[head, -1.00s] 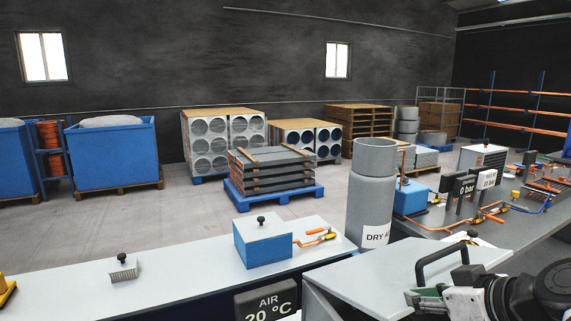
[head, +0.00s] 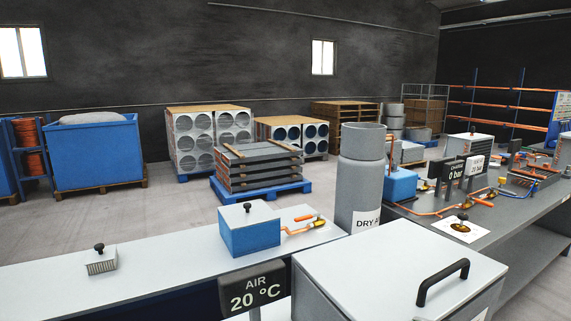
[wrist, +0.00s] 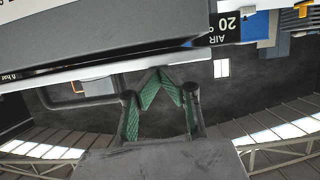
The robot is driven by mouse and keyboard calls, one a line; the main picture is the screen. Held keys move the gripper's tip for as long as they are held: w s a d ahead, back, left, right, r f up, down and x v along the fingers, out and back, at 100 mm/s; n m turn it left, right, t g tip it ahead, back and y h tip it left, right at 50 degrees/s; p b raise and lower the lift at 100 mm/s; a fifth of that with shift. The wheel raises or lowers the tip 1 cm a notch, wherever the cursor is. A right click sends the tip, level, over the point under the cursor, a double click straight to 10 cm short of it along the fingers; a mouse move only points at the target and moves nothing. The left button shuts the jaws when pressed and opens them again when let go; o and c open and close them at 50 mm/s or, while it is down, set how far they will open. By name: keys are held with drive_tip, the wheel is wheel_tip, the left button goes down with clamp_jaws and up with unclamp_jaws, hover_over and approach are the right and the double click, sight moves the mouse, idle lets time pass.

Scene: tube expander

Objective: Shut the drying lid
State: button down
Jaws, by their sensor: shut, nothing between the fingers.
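The drying lid (head: 390,270) is a light grey panel on a grey box at the bottom right of the head view. It has a black bar handle (head: 442,282) near its right edge. The lid looks about level on the box; a small gap at its edges cannot be ruled out. My gripper (wrist: 163,74), with green finger pads, shows in the wrist view with its tips together and nothing between them. It is close to a large grey surface (wrist: 100,35) with a pale edge, likely the box. My gripper is outside the head view.
An AIR 20 °C display (head: 254,292) stands just left of the box. A grey cylinder (head: 361,180) labelled DRY stands behind it. A blue box (head: 249,232) is on the bench to the left. Copper tubing and gauges cover the right bench.

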drive_tip(key=shift+f, duration=0.55)
drive_tip(key=shift+r, duration=0.1)
